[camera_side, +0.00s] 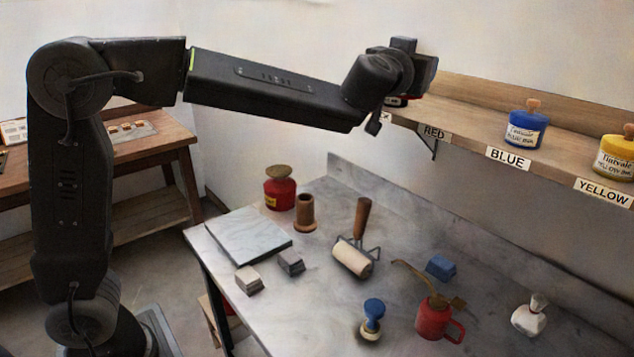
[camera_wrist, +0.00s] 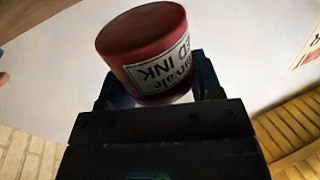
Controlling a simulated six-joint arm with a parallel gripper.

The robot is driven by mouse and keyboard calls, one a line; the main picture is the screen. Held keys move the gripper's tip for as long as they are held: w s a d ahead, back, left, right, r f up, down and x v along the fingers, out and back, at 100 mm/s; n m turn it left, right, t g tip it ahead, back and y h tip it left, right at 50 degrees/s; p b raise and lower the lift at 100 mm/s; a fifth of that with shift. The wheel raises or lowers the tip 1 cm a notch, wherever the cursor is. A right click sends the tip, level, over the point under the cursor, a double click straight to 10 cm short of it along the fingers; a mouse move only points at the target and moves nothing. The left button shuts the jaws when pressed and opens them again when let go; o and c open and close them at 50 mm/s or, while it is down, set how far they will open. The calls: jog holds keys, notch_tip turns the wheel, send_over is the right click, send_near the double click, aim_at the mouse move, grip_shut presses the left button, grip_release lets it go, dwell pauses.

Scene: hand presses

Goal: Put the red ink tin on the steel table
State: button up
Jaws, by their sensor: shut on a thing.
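The red ink tin (camera_wrist: 145,45) fills the upper middle of the wrist view, its white "RED INK" label appearing upside down. My gripper (camera_wrist: 162,92) is shut on it, with dark jaws on both sides. In the side view only a sliver of the tin (camera_side: 397,102) shows below my wrist, at the RED end of the shelf. My wrist hides the rest of it and the jaws there. Whether the tin touches the shelf cannot be told. The steel table (camera_side: 310,295) stands lower, in front of the shelf.
The wooden shelf (camera_side: 470,115) also holds a blue tin (camera_side: 525,131) and a yellow tin (camera_side: 617,158). On the table are a red can (camera_side: 280,190), a stone slab (camera_side: 247,236), a roller (camera_side: 352,258), a red oil can (camera_side: 437,318) and small blocks. Bare steel shows at the front left.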

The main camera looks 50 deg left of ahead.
jog(key=s+d+f+m+h, duration=0.1)
jog(key=s+f+h, duration=0.1)
jog(key=f, duration=0.8)
jog(key=s+d+f+m+h, duration=0.1)
jog(key=s+f, duration=0.4)
jog(key=f, duration=0.6)
jog(key=shift+s+m+t+h, duration=0.2)
jog(key=shift+m+t+h, duration=0.1)
jog(key=shift+h, duration=0.2)
jog(key=s+a+f+y, duration=0.1)
jog(key=f, duration=0.1)
jog(key=s+a+f+n+y, duration=0.1)
jog(key=f, duration=0.2)
jog(key=s+a+f+n+y, duration=0.1)
jog(key=f, duration=0.1)
jog(key=shift+s+a+f, duration=0.3)
jog(key=shift+a+f, duration=0.1)
jog(key=shift+s+a+f+m+h, duration=0.15)
jog(key=shift+a+m+h, duration=1.65)
jog(key=shift+h, duration=0.65)
jog(key=shift+s+a+f+m+h, duration=0.15)
jog(key=shift+a+m+h, duration=1.35)
jog(key=shift+a+h, duration=0.75)
jog(key=shift+w+d, duration=0.1)
jog(key=shift+d, duration=0.2)
